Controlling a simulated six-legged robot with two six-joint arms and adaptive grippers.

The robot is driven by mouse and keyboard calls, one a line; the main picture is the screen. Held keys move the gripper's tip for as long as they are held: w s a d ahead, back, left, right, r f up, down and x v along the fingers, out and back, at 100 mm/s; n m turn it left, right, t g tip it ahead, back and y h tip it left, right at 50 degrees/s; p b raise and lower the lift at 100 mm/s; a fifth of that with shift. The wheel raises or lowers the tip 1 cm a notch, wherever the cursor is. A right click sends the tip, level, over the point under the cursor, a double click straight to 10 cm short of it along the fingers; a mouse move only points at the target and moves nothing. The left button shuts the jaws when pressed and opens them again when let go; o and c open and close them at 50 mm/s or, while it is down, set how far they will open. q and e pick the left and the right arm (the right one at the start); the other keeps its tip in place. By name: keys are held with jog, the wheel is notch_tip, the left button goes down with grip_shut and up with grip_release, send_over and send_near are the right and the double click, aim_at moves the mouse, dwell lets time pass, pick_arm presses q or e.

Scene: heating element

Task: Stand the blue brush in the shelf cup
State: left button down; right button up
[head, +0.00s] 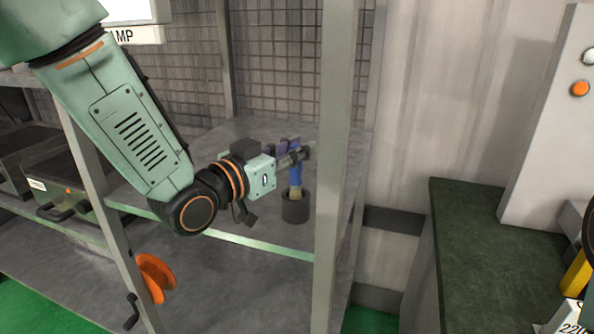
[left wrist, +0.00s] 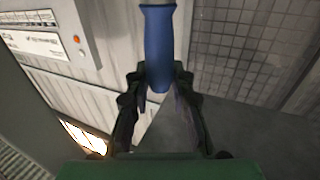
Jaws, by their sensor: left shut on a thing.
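The blue brush (head: 295,175) is upright with its pale bristles down, at the mouth of the dark shelf cup (head: 296,208). I cannot tell how far the bristles are inside the cup. The cup stands on the grey shelf near its right post. My left gripper (head: 300,155) is shut on the brush's blue handle, above the cup. In the left wrist view the blue handle (left wrist: 158,50) is between the two dark fingers. The cup does not show there. My right gripper is not in view.
A grey metal post (head: 337,160) stands close to the right of the cup. An orange spool (head: 156,277) is at the lower left. A dark green bench top (head: 500,260) is at the right.

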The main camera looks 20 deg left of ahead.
aim_at(292, 168)
pick_arm(q)
jog(key=f, duration=0.2)
jog(key=f+b, duration=0.1)
jog(key=shift+s+f, duration=0.1)
jog(key=shift+s, duration=0.25)
jog(key=shift+w, duration=0.25)
jog(key=shift+w+f, duration=0.1)
jog(key=shift+f, duration=0.15)
jog(key=c, duration=1.5)
grip_release()
jog(key=o, duration=0.3)
jog(key=shift+s+r, duration=0.2)
jog(key=shift+s, duration=0.05)
jog(key=shift+o, duration=0.2)
jog(key=shift+w+f, duration=0.1)
jog(key=shift+w, duration=0.05)
